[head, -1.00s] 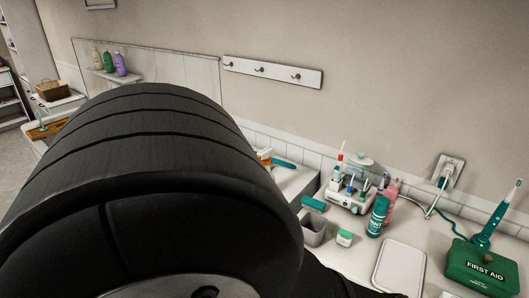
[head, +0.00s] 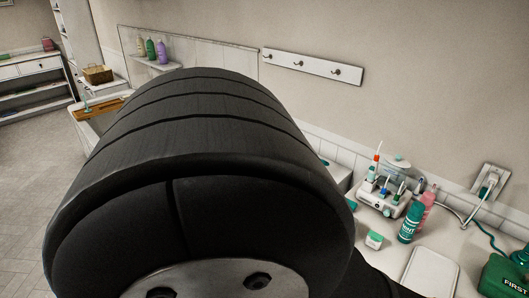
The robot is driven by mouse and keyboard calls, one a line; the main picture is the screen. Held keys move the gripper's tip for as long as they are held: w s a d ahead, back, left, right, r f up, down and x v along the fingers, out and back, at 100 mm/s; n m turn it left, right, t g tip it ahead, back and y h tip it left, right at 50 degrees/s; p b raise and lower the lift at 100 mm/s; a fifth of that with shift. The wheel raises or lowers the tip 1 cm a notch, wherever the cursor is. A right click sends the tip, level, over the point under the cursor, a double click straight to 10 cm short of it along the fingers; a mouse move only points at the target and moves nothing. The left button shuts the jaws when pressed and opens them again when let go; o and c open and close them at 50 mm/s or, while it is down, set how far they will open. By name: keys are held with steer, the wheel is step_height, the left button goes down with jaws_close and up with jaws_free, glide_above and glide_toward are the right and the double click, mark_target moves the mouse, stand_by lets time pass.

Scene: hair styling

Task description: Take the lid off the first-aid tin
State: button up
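The green first-aid tin (head: 503,277) sits on the white counter at the far right edge of the head view. It is partly cut off by the frame, and only part of its white lettering shows. Its lid appears to be on, though the top is only partly in view. My gripper is not in view. A large dark part of my own arm fills the middle of the picture and hides much of the counter.
A white tray (head: 430,272) lies left of the tin. A teal can (head: 411,223), a pink bottle (head: 427,208), a small green-and-white box (head: 374,239) and a white toothbrush stand (head: 384,199) are close by. A wall outlet (head: 490,183) has a cord running down.

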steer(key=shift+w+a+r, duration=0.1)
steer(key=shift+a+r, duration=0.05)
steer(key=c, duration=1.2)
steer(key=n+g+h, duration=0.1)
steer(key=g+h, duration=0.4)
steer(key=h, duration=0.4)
glide_toward(528, 277)
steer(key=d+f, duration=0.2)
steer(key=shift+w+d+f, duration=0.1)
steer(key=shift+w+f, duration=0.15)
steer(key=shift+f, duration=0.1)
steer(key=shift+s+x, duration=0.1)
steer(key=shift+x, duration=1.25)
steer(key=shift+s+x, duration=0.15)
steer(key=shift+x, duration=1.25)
